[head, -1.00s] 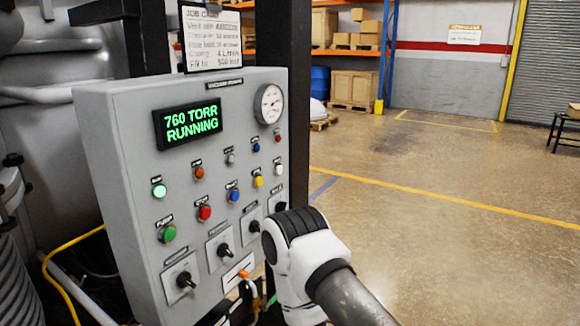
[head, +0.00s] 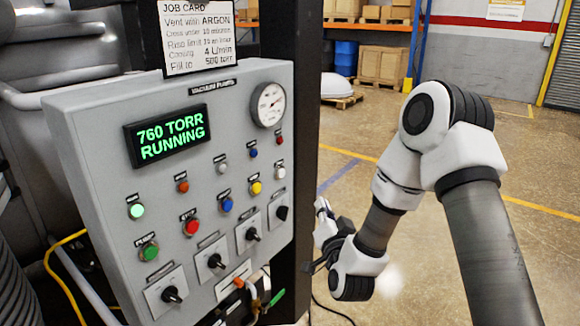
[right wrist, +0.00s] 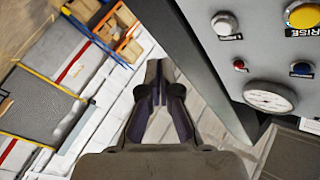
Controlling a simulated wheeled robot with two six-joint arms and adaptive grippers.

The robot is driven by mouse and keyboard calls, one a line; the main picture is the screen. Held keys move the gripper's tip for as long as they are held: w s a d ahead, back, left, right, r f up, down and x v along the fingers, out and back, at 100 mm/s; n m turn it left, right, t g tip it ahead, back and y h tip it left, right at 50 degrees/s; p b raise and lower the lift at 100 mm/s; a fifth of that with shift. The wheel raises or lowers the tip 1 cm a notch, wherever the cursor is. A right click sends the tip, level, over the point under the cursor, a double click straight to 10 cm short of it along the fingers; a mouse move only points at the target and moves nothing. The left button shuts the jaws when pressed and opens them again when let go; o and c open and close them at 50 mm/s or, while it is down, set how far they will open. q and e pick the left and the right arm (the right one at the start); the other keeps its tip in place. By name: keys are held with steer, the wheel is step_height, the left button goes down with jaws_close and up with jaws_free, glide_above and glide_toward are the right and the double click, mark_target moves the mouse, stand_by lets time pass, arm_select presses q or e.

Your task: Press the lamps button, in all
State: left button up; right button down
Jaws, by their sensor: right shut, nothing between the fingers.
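The grey control panel (head: 115,95) stands at left in the head view, with several coloured buttons and knobs. Their small labels are mostly unreadable, so I cannot tell which is the lamps button. A white button (head: 279,172) and a yellow button (head: 254,188) sit near its right side; they also show in the right wrist view, white (right wrist: 225,24) and yellow (right wrist: 302,14). My right gripper (right wrist: 157,80) is shut and empty, beside the panel's edge and apart from the buttons. In the head view it is small and partly hidden near the dark post. My left gripper is out of view.
A dark post (head: 308,130) runs along the panel's right edge. A job card (head: 196,35) stands above the display (head: 165,135), which reads 760 TORR RUNNING. A yellow hose (head: 62,275) hangs at left. Open floor lies to the right, with crates (head: 382,65) behind.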

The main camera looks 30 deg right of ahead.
mark_target(282, 173)
step_height(282, 173, up, 5)
steer(key=w+a, duration=0.3)
steer(key=w, duration=0.5)
steer(key=shift+f+m+t+h, duration=0.2)
steer(key=shift+m+t+h, duration=0.1)
steer(key=shift+m, duration=0.1)
steer(key=shift+w+a+b, duration=0.1)
steer(key=shift+w+b, duration=0.05)
steer(key=shift+b, duration=0.15)
stand_by(1.1)
steer(key=shift+w+a, duration=0.15)
steer(key=shift+w, duration=0.1)
steer(key=shift+w+a, duration=0.1)
steer(key=shift+w, duration=0.25)
stand_by(0.5)
steer(key=shift+s+b, duration=0.1)
steer(key=shift+b, duration=0.2)
steer(key=shift+s+d, duration=0.3)
steer(key=shift+s, duration=0.35)
